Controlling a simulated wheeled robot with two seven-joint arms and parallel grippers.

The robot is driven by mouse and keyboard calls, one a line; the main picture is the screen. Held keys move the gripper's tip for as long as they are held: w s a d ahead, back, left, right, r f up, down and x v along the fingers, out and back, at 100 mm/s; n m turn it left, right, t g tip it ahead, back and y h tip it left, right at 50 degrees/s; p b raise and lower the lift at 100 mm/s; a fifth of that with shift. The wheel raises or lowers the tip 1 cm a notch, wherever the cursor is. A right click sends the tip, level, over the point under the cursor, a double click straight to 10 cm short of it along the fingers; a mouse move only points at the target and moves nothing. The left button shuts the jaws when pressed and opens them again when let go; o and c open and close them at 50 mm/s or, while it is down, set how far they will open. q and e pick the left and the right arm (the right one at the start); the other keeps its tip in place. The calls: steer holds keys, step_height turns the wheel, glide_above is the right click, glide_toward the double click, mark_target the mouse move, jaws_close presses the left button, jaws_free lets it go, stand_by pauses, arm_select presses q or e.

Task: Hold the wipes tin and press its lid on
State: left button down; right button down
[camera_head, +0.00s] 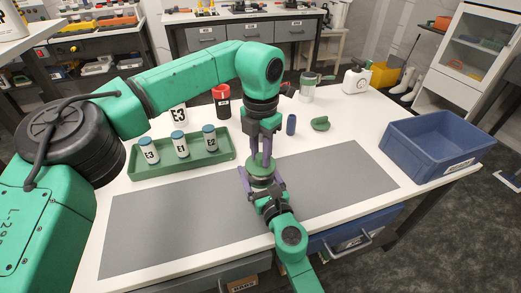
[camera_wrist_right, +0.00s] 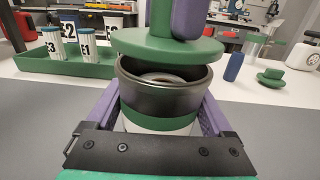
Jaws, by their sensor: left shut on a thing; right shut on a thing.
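The wipes tin (camera_wrist_right: 158,98) has a dark rim, a green band and a pale lower body. My right gripper (camera_head: 262,183) is shut around it over the grey mat, with a purple finger on either side in the right wrist view. The green lid (camera_head: 261,168) is held by its knob in my left gripper (camera_head: 262,155), which comes down from above. In the right wrist view the lid (camera_wrist_right: 165,45) is just above the tin's mouth. A gap shows at the near side, with the tin's inside visible. The far side of the rim is hidden.
A green tray (camera_head: 215,158) with several labelled white bottles stands at the left. A dark blue cylinder (camera_head: 291,125) and another green lid-like piece (camera_head: 320,124) are behind the grippers. A blue crate (camera_head: 430,143) stands at the right. The grey mat (camera_head: 180,225) is otherwise clear.

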arm_select(q)
steer(key=shift+f, duration=0.6)
stand_by(0.4)
steer(key=c, duration=0.6)
jaws_free()
steer(key=shift+o, duration=0.2)
arm_select(e)
jaws_free()
arm_select(q)
step_height(320, 180, up, 9)
steer(key=b, duration=0.3)
steer(key=shift+f, duration=0.15)
arm_select(e)
steer(key=v, duration=1.4)
steer(key=shift+f, duration=0.25)
steer(key=shift+s+r, duration=0.1)
steer(key=shift+s, duration=0.15)
steer(key=shift+r, duration=0.1)
